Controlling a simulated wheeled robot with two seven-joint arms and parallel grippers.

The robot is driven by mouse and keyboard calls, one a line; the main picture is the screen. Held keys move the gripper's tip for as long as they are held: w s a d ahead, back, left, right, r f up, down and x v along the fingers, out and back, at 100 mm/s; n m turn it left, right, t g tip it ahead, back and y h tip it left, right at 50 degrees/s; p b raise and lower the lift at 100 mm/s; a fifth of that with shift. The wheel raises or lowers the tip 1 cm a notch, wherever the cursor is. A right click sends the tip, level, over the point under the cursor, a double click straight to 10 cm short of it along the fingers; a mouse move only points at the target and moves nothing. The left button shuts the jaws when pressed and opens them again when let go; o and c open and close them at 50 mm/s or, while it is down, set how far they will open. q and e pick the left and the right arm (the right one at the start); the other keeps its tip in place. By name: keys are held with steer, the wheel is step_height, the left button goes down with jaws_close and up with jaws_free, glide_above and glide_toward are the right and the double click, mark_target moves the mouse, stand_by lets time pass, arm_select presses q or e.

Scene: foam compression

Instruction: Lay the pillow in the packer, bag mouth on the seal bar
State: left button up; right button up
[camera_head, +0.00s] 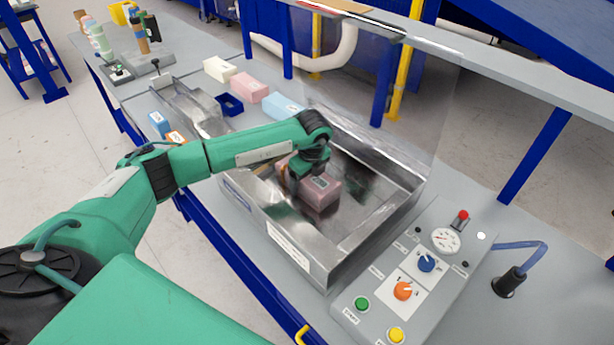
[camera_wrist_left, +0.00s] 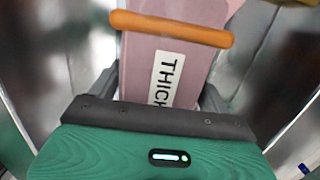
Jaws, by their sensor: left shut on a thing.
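The packer (camera_head: 275,228) is an open metal box with a clear lid raised behind it. An orange rod (camera_wrist_left: 170,28) crosses the block's far part in that view. I cannot tell whether the block touches the floor. The bag mouth and seal bar are not clearly visible. My right gripper is not in view.
A control panel (camera_head: 375,284) with knobs and a gauge is right of the packer. A white block (camera_head: 219,69), a pink block (camera_head: 250,88), a light-blue block (camera_head: 282,106) and a dark-blue tray (camera_head: 230,104) lie behind my arm. The clear lid (camera_head: 425,95) rises at the packer's back.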

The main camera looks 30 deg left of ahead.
mark_target(310, 184)
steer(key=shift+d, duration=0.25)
arm_select(q)
steer(key=shift+f, duration=0.2)
steer(key=o, duration=0.9)
steer(key=shift+r, duration=0.45)
steer(key=r+b, duration=0.1)
steer(key=r, duration=0.3)
steer(key=d+r+b, duration=0.1)
steer(key=r+b, duration=0.1)
steer(key=r, duration=0.1)
steer(key=r+b, duration=0.1)
steer(key=r, duration=0.3)
steer(key=shift+s+d+r+b, duration=0.2)
steer(key=shift+s+r+b, duration=0.05)
steer(key=shift+r+b, duration=0.1)
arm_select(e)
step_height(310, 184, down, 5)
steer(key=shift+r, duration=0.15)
arm_select(q)
steer(key=shift+f, duration=0.1)
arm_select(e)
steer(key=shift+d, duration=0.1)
